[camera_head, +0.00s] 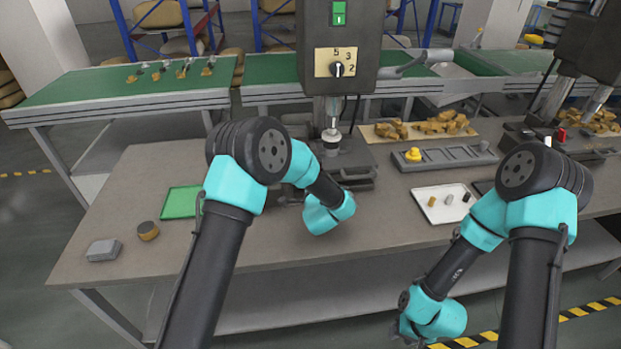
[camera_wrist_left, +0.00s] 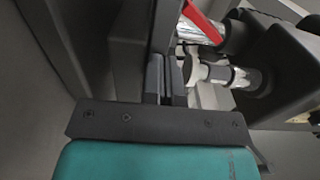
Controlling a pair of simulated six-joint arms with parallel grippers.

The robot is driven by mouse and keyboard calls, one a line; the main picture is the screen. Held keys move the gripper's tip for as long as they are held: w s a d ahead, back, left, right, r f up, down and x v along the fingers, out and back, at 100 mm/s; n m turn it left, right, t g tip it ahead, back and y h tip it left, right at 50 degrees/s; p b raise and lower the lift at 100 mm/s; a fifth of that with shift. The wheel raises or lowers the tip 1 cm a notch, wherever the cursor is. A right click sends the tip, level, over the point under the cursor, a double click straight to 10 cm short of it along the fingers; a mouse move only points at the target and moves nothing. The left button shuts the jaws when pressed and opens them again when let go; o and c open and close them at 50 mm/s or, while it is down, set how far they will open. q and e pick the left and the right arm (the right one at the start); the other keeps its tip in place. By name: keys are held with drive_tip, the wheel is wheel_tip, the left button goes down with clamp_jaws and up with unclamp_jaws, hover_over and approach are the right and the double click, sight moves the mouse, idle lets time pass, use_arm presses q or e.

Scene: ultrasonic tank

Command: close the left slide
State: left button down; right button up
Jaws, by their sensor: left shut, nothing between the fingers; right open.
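The left press (camera_head: 337,45) stands at the middle of the table, with its dark slide (camera_head: 352,172) low at its base. My left arm reaches in front of it, and its wrist hides part of the base. My left gripper shows in the left wrist view (camera_wrist_left: 166,72); its two fingers are together with nothing between them, close beside dark machine parts. I cannot tell whether they touch the slide. A red lever (camera_wrist_left: 203,22) and a white fitting (camera_wrist_left: 205,73) lie just right of the fingers. My right gripper (camera_head: 400,332) is low in front of the table, open, mostly hidden by its wrist.
A grey fixture strip (camera_head: 445,158) with a yellow part and a white tray (camera_head: 444,203) are right of the press. Table is clear at front centre.

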use_arm(q)
drive_tip(key=shift+w+a, duration=0.1)
drive_tip(key=shift+w, duration=0.15)
drive_tip(key=v, duration=1.4)
drive_tip(key=shift+s, duration=0.25)
